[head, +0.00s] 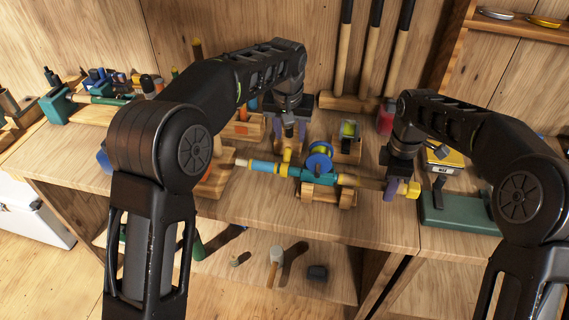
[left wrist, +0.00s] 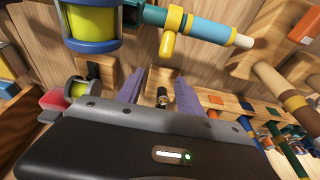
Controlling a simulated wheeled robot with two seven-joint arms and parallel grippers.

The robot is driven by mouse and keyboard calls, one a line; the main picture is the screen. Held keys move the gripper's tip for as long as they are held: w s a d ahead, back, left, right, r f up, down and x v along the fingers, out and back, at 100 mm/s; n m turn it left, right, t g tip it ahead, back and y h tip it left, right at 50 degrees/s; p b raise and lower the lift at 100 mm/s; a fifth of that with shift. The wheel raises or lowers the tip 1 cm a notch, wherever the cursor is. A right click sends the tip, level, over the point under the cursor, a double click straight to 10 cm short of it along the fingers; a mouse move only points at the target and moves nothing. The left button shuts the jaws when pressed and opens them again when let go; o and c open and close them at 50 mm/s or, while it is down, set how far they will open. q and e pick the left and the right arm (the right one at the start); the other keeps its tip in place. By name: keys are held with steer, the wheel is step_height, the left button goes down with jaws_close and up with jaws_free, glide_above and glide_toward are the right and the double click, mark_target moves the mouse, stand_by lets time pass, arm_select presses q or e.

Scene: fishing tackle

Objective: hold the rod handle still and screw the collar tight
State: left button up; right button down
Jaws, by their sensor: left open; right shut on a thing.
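The fishing rod (head: 265,169) lies level across wooden rests, with a light-blue section at left, a reel (head: 319,158) in the middle and a tan handle (head: 365,183) ending in a yellow cap. A yellow ring with a stub (head: 287,156), perhaps the collar, sits left of the reel; it also shows in the left wrist view (left wrist: 172,35). My left gripper (head: 289,132) is open and empty behind the rod near this ring; its purple fingers (left wrist: 160,88) are apart from the rod. My right gripper (head: 395,190) is shut on the handle near its yellow cap. The fingers partly hide the handle.
A green stand (head: 455,212) is right of the handle. Upright handles (head: 369,50) lean at the back wall. The bench front is mostly clear.

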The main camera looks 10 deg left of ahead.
arm_select(q)
steer(key=v, duration=0.2)
steer(key=w+v, duration=0.1)
steer(key=v, duration=0.2)
steer(key=shift+r, duration=0.45)
arm_select(e)
steer(key=shift+c, duration=1.1)
jaws_free()
arm_select(q)
steer(key=shift+r, duration=0.15)
arm_select(e)
steer(key=shift+r, duration=0.2)
arm_select(q)
steer(key=shift+w+p+v, duration=0.2)
steer(key=shift+p+v, duration=0.55)
steer(key=shift+p, duration=0.05)
steer(key=shift+w+p+v, duration=0.15)
steer(key=shift+p+v, duration=0.55)
steer(key=shift+p, duration=0.1)
steer(key=shift+w+p+v, duration=0.2)
steer(key=shift+p+v, duration=0.55)
steer(key=shift+p, duration=0.05)
arm_select(e)
steer(key=shift+r, duration=2.85)
arm_select(q)
steer(key=shift+r, duration=0.15)
